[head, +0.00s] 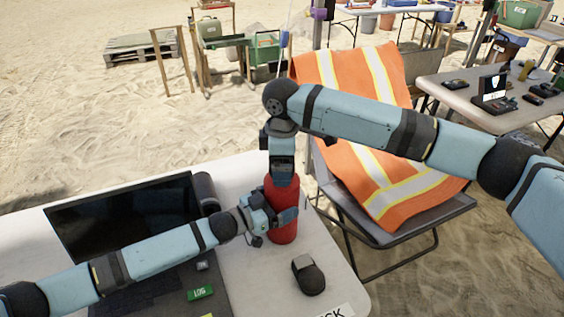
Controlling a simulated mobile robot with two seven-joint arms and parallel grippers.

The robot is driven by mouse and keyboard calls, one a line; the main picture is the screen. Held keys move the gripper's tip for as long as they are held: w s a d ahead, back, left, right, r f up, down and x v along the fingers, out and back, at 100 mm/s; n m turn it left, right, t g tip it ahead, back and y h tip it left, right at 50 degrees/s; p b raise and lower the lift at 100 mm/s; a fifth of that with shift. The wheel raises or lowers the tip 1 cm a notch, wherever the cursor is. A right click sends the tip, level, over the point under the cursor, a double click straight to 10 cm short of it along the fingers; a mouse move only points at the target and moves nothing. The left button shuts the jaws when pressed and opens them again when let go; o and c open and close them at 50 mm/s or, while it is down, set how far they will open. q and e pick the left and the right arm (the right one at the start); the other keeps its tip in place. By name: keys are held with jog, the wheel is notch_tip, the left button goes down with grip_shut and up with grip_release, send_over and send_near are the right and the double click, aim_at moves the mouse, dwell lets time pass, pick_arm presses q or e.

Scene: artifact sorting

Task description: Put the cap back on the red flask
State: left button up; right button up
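The red flask (284,234) stands upright on the white table (325,268), near its right edge. My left gripper (284,213) reaches in from the left at mid-height of the flask, its fingers around the body and appearing shut on it. My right gripper (283,176) points straight down at the top of the flask and covers it. The cap is not visible; the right gripper hides the flask's mouth. Whether the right fingers are open or shut on something cannot be seen.
An open laptop (125,215) sits on the left of the table, with a dark cylinder (206,189) behind it. A green LOG box (200,292) and a black mouse (309,277) lie in front. A chair with an orange vest (375,165) stands right of the table.

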jog(key=shift+r, duration=0.1)
notch_tip(320, 180, up, 12)
dwell(0.5)
pick_arm(q)
jog(key=o, duration=1.4)
jog(key=v, duration=1.3)
jog(key=shift+s+a, duration=0.25)
jog(key=shift+a, duration=0.05)
